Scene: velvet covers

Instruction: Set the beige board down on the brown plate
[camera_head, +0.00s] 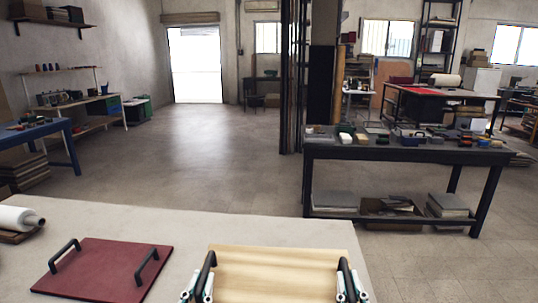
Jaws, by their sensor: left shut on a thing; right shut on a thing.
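The beige board (278,275) is a light wood panel at the bottom centre, with a black handle at each side. My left gripper (198,292) is shut on its left handle (207,268). My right gripper (352,292) is shut on its right handle (347,274). The board looks level, and its near edge is cut off by the frame. I cannot tell whether it touches anything below. A dark red board (100,270) with two black handles lies flat to its left. I see no plainly brown plate; one could be hidden under the beige board or out of frame.
The pale table (200,224) has bare room behind the boards and between them. A white roll (18,219) lies on a brown base at its left edge. A dark workbench (410,152) with tools stands apart behind, across open floor.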

